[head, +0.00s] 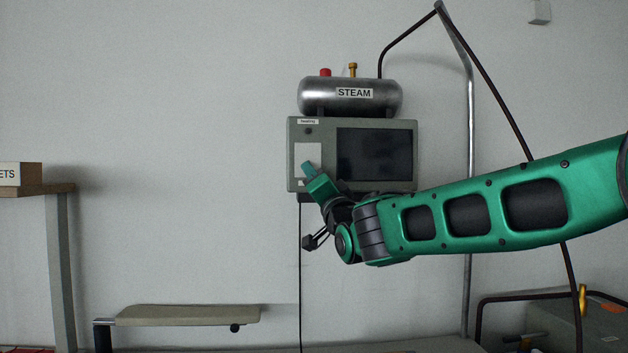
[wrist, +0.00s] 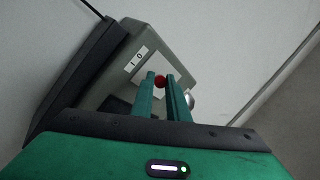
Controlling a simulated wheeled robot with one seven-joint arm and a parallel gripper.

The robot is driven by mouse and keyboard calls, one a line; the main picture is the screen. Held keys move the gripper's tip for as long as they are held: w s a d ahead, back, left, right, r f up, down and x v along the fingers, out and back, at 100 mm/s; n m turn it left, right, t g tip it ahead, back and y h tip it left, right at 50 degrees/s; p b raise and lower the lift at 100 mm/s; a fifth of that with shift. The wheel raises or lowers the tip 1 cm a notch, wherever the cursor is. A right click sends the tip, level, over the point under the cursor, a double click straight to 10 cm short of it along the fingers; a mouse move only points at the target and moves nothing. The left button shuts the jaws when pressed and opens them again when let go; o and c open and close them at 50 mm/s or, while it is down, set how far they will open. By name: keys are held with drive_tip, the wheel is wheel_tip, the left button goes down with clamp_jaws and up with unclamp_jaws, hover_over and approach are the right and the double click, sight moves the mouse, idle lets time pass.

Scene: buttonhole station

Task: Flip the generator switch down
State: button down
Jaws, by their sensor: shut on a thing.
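The grey generator box (head: 294,150) hangs on the wall with a dark screen at its right and a pale plate (head: 308,150) at its left. My gripper (head: 309,167) is at the lower part of that plate. In the wrist view its two green fingers (wrist: 161,84) are closed around a small red round knob (wrist: 160,81), which looks like the switch's tip. An "I 0" label (wrist: 134,61) sits beside it on the box. The switch's stem is hidden by the fingers, so its position cannot be told. The head view hides the switch behind my gripper.
A steel tank marked STEAM (head: 320,97) sits on top of the box. A dark hose (head: 498,88) runs over a metal pole (head: 470,200) at the right. A padded ironing board (head: 185,315) is at the lower left. The wall left of the box is clear.

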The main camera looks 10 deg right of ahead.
drive_tip(key=shift+w+d+f, duration=0.1)
drive_tip(key=shift+f, duration=0.25)
drive_tip(key=c, duration=1.7)
unclamp_jaws()
drive_tip(key=shift+r, duration=0.15)
drive_tip(key=v, duration=1)
drive_tip(key=shift+s+d+f, duration=0.15)
drive_tip(key=shift+s+f, duration=0.1)
drive_tip(key=shift+s, duration=0.1)
